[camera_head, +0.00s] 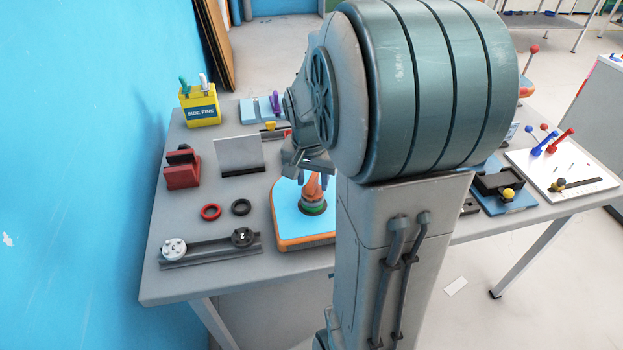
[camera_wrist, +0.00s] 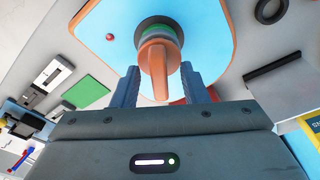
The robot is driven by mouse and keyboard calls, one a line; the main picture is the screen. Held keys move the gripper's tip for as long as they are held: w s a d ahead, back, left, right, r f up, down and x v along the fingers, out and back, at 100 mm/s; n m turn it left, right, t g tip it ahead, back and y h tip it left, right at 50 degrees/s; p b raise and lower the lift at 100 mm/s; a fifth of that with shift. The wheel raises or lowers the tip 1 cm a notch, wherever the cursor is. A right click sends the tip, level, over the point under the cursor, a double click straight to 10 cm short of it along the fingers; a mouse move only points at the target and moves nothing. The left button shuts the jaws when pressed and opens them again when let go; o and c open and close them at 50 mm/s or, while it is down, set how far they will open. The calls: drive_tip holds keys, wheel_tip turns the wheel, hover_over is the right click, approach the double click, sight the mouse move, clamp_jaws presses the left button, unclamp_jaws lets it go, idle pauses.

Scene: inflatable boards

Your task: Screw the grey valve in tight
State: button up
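A small blue board (camera_head: 290,212) with an orange edge lies on the table. A valve fitting with an orange, lever-like top (camera_head: 313,187) and a green band stands in a dark ring on it. My gripper (camera_head: 312,176) points down over this fitting. In the wrist view the orange top (camera_wrist: 158,65) lies between the two separated fingers, with gaps visible beside it, so my gripper looks open. A light grey round cap (camera_head: 174,248) sits at the left end of a rail rack, with a black cap (camera_head: 243,237) at the right end. I cannot tell which part is the grey valve.
A red ring (camera_head: 210,212) and a black ring (camera_head: 241,207) lie left of the board. My arm hides the table's middle.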

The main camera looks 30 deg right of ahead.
drive_tip(key=shift+f, duration=0.3)
clamp_jaws()
drive_tip(key=shift+m, duration=1.7)
drive_tip(key=shift+m, duration=0.4)
drive_tip(key=shift+m+g+h, duration=0.3)
drive_tip(key=shift+m+g, duration=0.1)
drive_tip(key=shift+m, duration=1)
